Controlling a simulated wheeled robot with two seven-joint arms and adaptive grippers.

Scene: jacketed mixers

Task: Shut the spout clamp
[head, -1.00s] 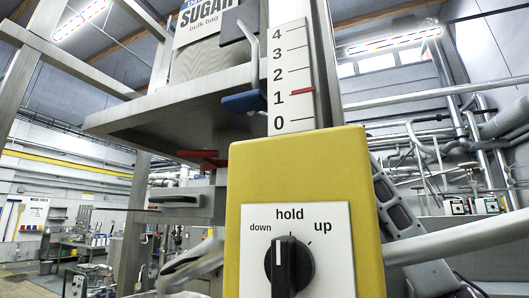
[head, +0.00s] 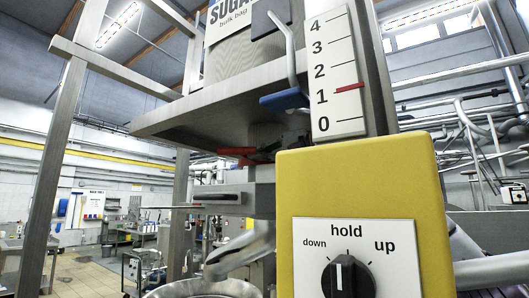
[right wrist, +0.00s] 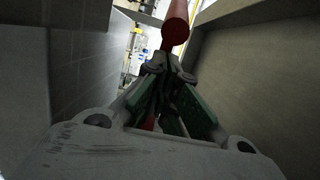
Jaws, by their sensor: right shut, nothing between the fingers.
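The red lever of the spout clamp (head: 237,151) shows in the head view under the steel plate of the bag frame, lying roughly level. My right gripper (head: 264,153) is a small dark shape at the lever's right side, partly hidden by the yellow control box. In the right wrist view my right gripper (right wrist: 170,68) is shut with nothing between its fingers. A red bar with a rounded end (right wrist: 176,24) shows just beyond the fingertips, and a bit of red shows behind the fingers. I cannot tell whether they touch. My left gripper is not in view.
The yellow control box (head: 365,185), its knob (head: 347,277) near "hold", stands close in front. A blue-handled lever (head: 285,100) hangs beside the scale (head: 333,75) and the sugar bag (head: 230,58). A round vessel rim (head: 205,289) is below. Walls flank my right gripper closely.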

